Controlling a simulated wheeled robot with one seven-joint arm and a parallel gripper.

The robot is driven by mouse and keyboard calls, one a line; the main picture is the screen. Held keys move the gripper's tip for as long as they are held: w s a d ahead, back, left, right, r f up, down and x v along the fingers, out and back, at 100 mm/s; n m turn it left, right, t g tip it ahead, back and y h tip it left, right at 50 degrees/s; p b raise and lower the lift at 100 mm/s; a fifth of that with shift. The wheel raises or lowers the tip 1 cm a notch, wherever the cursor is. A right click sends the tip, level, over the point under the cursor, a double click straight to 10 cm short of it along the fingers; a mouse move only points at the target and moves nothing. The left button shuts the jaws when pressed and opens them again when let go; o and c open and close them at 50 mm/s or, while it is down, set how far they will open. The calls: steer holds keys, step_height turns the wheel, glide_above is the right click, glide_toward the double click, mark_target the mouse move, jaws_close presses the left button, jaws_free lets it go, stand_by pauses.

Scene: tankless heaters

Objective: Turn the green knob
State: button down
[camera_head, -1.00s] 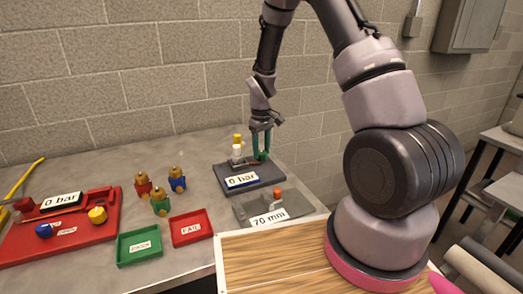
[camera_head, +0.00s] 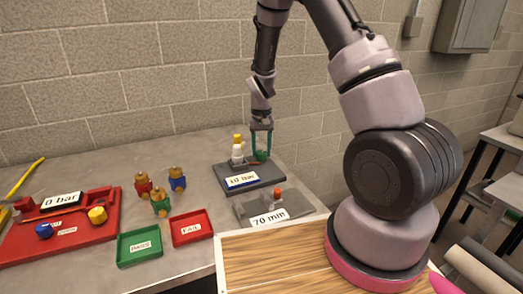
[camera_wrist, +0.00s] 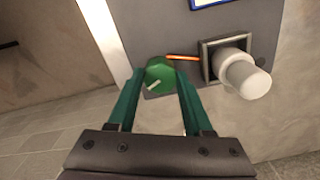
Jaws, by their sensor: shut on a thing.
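The green knob (camera_wrist: 159,75) is round with a pale mark on its face. It sits on a dark grey plate (camera_wrist: 145,22). My gripper (camera_wrist: 158,84) has its two green fingers on either side of the knob, shut on it. In the head view my gripper (camera_head: 262,152) reaches down from above to the knob (camera_head: 261,156) at the back of the dark plate (camera_head: 234,184). The label (camera_head: 242,180) on that plate reads about 10 bar. The fingers partly cover the knob.
A white fitting (camera_wrist: 243,75) stands close beside the knob, with an orange rod (camera_wrist: 183,57) between them. In front are a grey plate with a "70 min" label (camera_head: 269,218), a red tray (camera_head: 191,228), a green tray (camera_head: 139,246) and several brass-topped valves (camera_head: 160,202).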

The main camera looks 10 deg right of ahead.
mark_target(262, 152)
stand_by(0.4)
steer(key=shift+c, duration=1.5)
jaws_free()
step_height(262, 152, up, 11)
steer(key=shift+f, duration=0.1)
